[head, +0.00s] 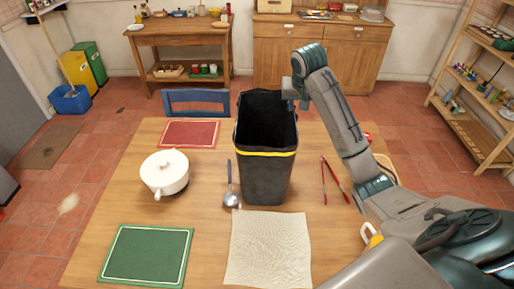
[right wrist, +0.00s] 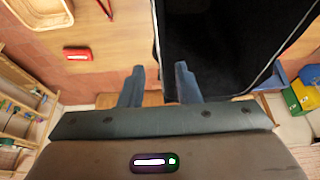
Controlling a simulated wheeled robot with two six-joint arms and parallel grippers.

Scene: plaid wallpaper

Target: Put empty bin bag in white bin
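A tall black open-topped container or bag (head: 265,178) with a yellow band stands upright on the wooden table; I cannot tell whether it is a bag or a bin. Its dark inside looks empty. My right gripper (head: 291,98) is at its upper right rim. In the right wrist view the gripper (right wrist: 158,85) has its fingers apart, one over the black inside (right wrist: 215,45) and one outside the rim; I see no grip on it. No white bin is in view. My left gripper is out of view.
A blue chair (head: 196,97) stands behind. Shelves (head: 485,100) stand right.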

